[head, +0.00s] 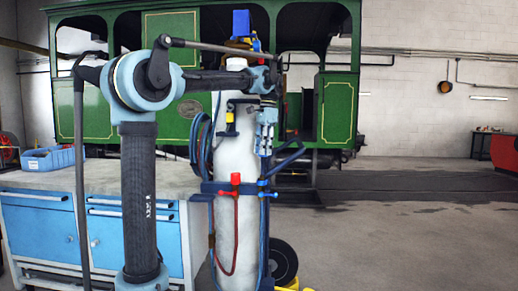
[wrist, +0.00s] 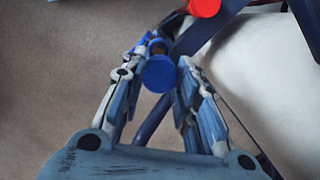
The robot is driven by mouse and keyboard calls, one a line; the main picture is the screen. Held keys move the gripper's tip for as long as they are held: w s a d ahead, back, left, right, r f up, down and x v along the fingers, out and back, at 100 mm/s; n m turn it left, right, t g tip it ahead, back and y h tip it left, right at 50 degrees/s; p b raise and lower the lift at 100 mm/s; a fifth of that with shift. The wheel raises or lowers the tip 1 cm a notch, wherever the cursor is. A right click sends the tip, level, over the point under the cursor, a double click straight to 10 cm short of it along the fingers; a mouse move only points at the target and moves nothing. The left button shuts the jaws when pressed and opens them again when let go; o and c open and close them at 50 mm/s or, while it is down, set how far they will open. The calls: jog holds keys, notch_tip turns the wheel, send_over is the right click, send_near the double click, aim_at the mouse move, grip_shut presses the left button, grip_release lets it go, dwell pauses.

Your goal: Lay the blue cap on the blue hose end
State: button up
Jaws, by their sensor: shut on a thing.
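The blue cap (wrist: 160,73) is a round blue disc between the fingertips of my gripper (wrist: 158,68) in the wrist view. My gripper (head: 265,148) points down in front of the white gas cylinder in the head view, shut on the cap; the cap is hard to make out there. The blue hose end (head: 263,184) is below my gripper, at the right side of the cylinder. In the wrist view, small blue parts show just beyond the cap, partly hidden by it and the fingers. I cannot tell whether cap and hose end touch.
A red cap (head: 235,179) tops the red hose end left of the blue one; it also shows in the wrist view (wrist: 204,7). The white cylinder (head: 235,150) stands close beside my gripper. A blue-drawered workbench (head: 38,228) is at left, a green tram (head: 338,110) behind.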

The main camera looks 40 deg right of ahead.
aim_at(262, 176)
notch_tip(262, 176, down, 4)
jog(key=shift+w+a, duration=0.1)
jog(key=shift+w, duration=0.05)
jog(key=shift+f, duration=1.1)
jog(key=shift+f, duration=0.25)
dwell(0.7)
jog(key=shift+f, duration=0.45)
jog(key=shift+f, duration=0.75)
dwell(1.7)
jog(key=o, duration=0.8)
jog(key=shift+o, duration=0.2)
